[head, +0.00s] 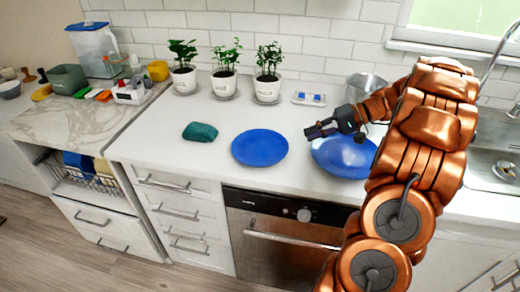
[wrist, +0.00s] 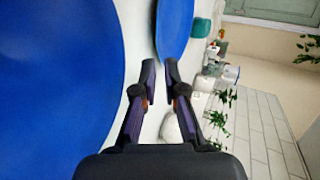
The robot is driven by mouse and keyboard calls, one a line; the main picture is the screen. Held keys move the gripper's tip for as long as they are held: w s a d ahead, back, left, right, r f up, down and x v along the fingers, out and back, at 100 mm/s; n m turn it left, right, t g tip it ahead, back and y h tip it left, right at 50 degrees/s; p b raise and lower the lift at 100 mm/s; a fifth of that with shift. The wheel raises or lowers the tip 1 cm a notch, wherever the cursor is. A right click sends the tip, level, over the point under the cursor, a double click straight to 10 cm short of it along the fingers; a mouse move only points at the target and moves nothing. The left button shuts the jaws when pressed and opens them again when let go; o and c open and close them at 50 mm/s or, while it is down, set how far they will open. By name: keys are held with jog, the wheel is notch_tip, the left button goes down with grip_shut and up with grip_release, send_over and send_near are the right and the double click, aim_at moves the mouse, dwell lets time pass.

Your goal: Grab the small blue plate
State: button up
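Two blue plates lie on the white counter in the head view. The left, smaller-looking flat one (head: 260,147) rests by the counter's front edge; the right, larger-looking one (head: 345,158) is partly hidden by my arm. My gripper (head: 312,131) is above the counter, near the right plate's upper left rim and to the right of the left plate. In the wrist view my gripper (wrist: 160,66) has its fingertips apart with nothing held between them. The smaller plate (wrist: 174,28) shows just beyond the tips, and the larger plate (wrist: 55,80) fills the left side.
A teal cloth-like item (head: 200,131) lies left of the plates. Several potted plants (head: 225,85) stand along the back wall. A metal pot (head: 365,86) is behind my arm, and a sink (head: 490,170) is at the right. The counter between the plates is clear.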

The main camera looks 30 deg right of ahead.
aim_at(291, 149)
jog(key=shift+p+x, duration=1)
jog(key=shift+x, duration=2.6)
jog(key=shift+s, duration=0.15)
grip_shut()
jog(key=shift+r, duration=0.1)
